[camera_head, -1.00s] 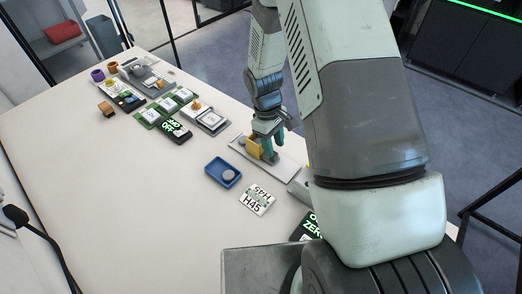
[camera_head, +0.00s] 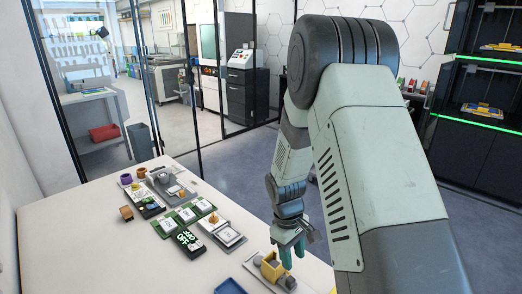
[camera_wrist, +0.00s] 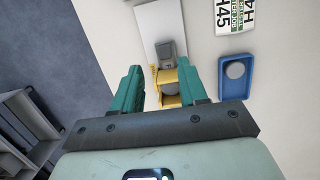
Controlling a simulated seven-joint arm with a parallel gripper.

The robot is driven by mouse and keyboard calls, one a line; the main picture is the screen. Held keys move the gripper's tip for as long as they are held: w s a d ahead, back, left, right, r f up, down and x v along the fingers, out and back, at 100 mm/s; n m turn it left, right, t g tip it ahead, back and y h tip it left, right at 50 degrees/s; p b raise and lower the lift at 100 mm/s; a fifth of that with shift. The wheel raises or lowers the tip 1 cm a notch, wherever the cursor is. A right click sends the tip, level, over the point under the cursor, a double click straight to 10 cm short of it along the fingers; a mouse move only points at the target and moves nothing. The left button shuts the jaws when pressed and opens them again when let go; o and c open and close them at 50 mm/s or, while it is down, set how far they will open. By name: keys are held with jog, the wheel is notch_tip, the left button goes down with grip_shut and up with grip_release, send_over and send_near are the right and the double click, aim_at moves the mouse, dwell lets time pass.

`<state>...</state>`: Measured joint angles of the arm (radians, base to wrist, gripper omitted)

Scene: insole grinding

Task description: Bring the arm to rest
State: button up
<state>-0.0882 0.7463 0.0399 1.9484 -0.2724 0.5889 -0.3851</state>
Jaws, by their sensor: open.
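My arm comes down from the upper right of the head view and ends in my gripper (camera_head: 291,252) with teal fingers. In the wrist view my gripper (camera_wrist: 163,85) is open, with its two teal fingers apart. A yellow holder (camera_wrist: 168,88) shows between and beyond the fingers, on a pale plate (camera_wrist: 158,22) with a grey block (camera_wrist: 166,50). In the head view the yellow holder (camera_head: 272,268) sits just below and left of the fingers. The wrist view shows no object gripped. The gap between fingers and holder is hard to judge.
A blue tray (camera_wrist: 237,70) with a grey disc lies beside the plate. A label card (camera_wrist: 236,14) marked H45 is near it. Several fixtures, cards and cups, including a purple cup (camera_head: 126,179), line the white table (camera_head: 75,235). Dark floor lies beyond the table edge.

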jog(key=s+d+r+m+t, duration=0.15)
jog(key=s+r, duration=0.25)
jog(key=r, duration=0.8)
jog(key=s+r+m+t, duration=0.2)
jog(key=s+r+m, duration=0.1)
jog(key=r, duration=0.9)
jog(key=s+r+m+t, duration=0.1)
jog(key=s+r+m, duration=0.1)
jog(key=s+r, duration=0.2)
jog(key=s+r+m+t+y, duration=0.1)
jog(key=s+r, duration=0.3)
jog(key=s, duration=0.7)
jog(key=shift+s+d+r+m+t+y, duration=0.15)
jog(key=shift+d+r+m+t+y, duration=0.2)
jog(key=shift+t, duration=0.3)
